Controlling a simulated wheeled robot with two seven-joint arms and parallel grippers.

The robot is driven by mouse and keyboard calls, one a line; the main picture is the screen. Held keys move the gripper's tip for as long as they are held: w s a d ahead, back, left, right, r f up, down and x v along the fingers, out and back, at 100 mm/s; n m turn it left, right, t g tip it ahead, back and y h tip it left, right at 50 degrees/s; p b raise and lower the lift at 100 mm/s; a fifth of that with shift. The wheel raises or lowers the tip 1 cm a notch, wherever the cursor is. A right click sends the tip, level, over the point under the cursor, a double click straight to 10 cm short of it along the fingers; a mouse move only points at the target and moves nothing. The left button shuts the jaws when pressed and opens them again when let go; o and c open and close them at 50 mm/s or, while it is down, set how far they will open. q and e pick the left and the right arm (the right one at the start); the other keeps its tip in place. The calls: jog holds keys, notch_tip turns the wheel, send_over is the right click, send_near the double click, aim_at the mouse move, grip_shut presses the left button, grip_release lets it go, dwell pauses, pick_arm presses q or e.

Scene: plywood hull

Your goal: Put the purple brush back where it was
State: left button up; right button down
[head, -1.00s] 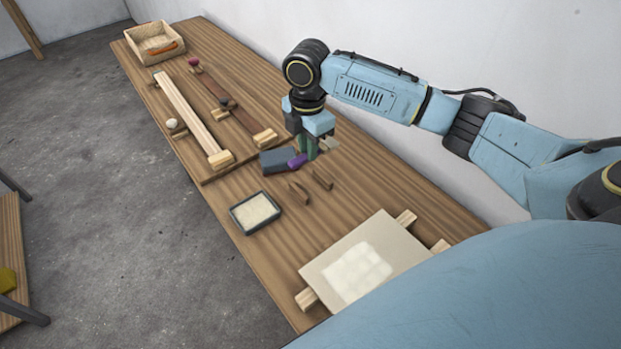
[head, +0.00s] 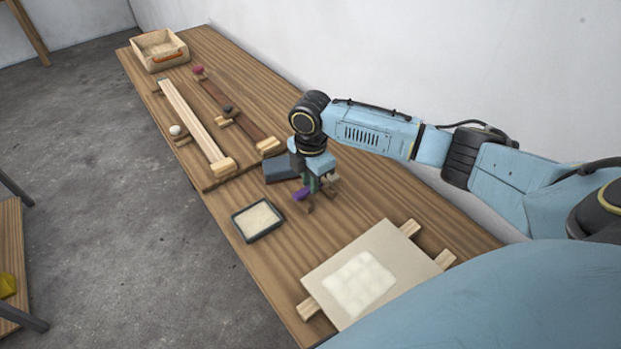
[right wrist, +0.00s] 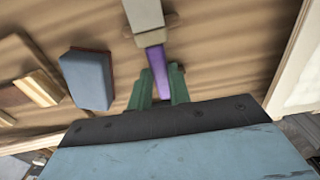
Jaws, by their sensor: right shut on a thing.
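My right gripper (head: 313,188) is shut on the purple brush (head: 301,194). In the right wrist view its green fingers (right wrist: 160,88) close on either side of the purple handle (right wrist: 159,68), with the brush's pale grey-beige part (right wrist: 147,18) beyond them. The brush is at the small brown wooden rests (head: 306,204), which the gripper partly covers. I cannot tell whether the brush touches them. My left gripper is not in view.
A blue-grey block (head: 281,168) lies just left of the gripper. A dark-rimmed tray (head: 237,225) and a pale board with a white patch (head: 325,269) are nearer. Long wooden strips (head: 192,121) and a wooden box (head: 146,55) are farther along the bench.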

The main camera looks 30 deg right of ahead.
jog(key=shift+f, duration=0.3)
jog(key=c, duration=1.3)
grip_release()
notch_tip(320, 180, up, 13)
jog(key=p, duration=0.1)
jog(key=shift+f, duration=0.15)
notch_tip(320, 180, down, 13)
jog(key=shift+r+b, duration=0.15)
jog(key=shift+b, duration=0.35)
jog(key=shift+r, duration=0.3)
